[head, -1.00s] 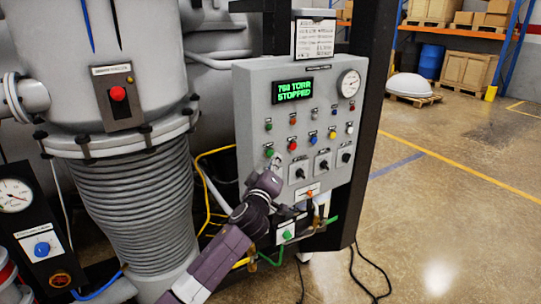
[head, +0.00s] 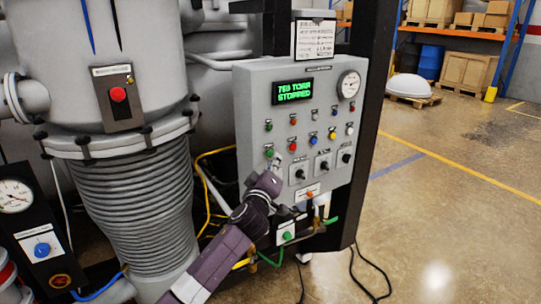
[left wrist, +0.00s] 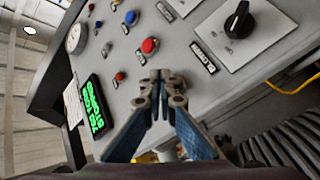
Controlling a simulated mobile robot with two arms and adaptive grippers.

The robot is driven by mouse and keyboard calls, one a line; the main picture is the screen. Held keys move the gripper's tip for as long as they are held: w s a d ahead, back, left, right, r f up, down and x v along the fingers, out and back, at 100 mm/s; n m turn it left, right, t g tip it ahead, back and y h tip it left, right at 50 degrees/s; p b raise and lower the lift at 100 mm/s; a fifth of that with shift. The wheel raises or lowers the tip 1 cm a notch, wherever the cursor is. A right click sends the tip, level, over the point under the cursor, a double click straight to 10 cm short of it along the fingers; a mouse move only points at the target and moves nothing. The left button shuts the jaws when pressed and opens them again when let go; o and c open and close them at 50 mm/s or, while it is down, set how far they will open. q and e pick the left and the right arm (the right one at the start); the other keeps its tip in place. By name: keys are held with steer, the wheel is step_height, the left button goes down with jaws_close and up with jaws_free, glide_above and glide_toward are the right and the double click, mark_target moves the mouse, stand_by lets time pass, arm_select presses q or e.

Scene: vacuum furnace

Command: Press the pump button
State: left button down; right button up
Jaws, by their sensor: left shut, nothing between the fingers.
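The grey control panel (head: 250,100) stands in the middle of the head view. It carries rows of coloured buttons, with labels too small to read, so I cannot tell which is the pump button. My left gripper (head: 274,164) is shut and empty at the panel's lower left, just below a green button (head: 269,153). In the left wrist view, the closed fingertips (left wrist: 161,80) are at the panel face, near a red button (left wrist: 149,46). The fingers hide what lies behind them, and I cannot tell whether they touch it. The green display (head: 293,91) reads STOPPED.
Black rotary knobs (head: 300,174) sit right of my gripper, and a gauge (head: 349,84) is at the panel's upper right. The furnace vessel (head: 155,60) stands to the left. Cables lie on the floor below the panel. The floor to the right is open.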

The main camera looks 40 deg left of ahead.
stand_by(0.4)
arm_select(q)
steer(key=shift+w+a, duration=0.2)
steer(key=shift+a, duration=0.2)
steer(key=shift+w+a, duration=0.1)
steer(key=shift+a, duration=0.25)
stand_by(0.6)
steer(key=shift+d, duration=0.1)
steer(key=shift+s+d, duration=0.3)
steer(key=shift+d, duration=0.35)
steer(key=shift+s+d, duration=0.3)
steer(key=shift+d, duration=0.45)
steer(key=shift+s+d, duration=0.35)
steer(key=shift+d, duration=0.45)
steer(key=shift+s+d, duration=0.3)
steer(key=shift+d, duration=0.45)
steer(key=shift+f, duration=0.1)
